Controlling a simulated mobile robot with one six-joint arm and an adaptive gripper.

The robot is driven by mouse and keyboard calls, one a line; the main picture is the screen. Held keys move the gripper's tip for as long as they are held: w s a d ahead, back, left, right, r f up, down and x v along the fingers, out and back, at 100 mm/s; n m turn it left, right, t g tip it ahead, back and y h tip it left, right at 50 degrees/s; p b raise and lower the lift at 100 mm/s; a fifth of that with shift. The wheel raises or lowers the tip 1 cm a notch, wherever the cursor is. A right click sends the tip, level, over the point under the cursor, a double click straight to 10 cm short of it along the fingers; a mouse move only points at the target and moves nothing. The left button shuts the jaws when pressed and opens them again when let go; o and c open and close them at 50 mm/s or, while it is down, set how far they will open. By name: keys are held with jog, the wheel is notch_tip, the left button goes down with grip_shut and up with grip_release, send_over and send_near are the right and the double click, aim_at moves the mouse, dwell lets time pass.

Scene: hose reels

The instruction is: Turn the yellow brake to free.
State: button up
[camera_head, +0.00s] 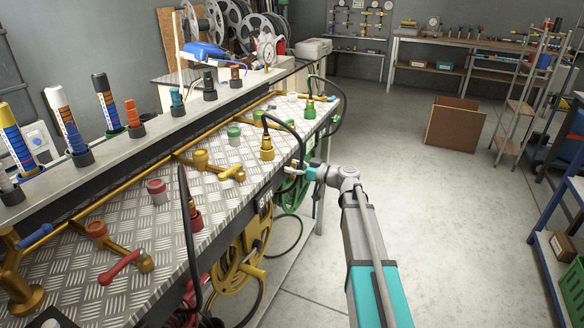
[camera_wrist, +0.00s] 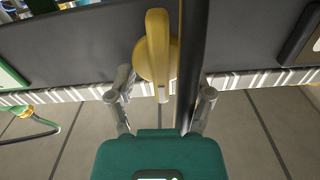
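The yellow brake (camera_wrist: 157,42) is in the wrist view, on the dark front panel of the bench. It has a round hub and a thick handle pointing up in the picture, with a thinner pale yellow tip pointing down. My gripper (camera_wrist: 164,84) is open, its two fingers apart on either side of the brake's lower tip. No contact is visible. A black hose (camera_wrist: 190,60) also runs between the fingers, right of the brake. In the head view my gripper (camera_head: 291,170) is at the bench's front edge; I cannot make out the brake there.
The chequer-plate bench (camera_head: 120,215) carries valves and hose fittings, including a yellow valve (camera_head: 205,160) and a yellow hose fitting (camera_head: 266,150). A yellow hose reel (camera_head: 228,268) hangs below its front. The floor (camera_head: 380,135) to the right is clear up to a brown box (camera_head: 453,125).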

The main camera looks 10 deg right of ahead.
jog(key=c, duration=0.7)
jog(key=shift+n, duration=0.3)
jog(key=shift+s, duration=0.1)
grip_shut()
jog(key=o, duration=1.1)
grip_release()
jog(key=v, duration=1.1)
jog(key=shift+s+d, duration=0.2)
jog(key=shift+d, duration=0.15)
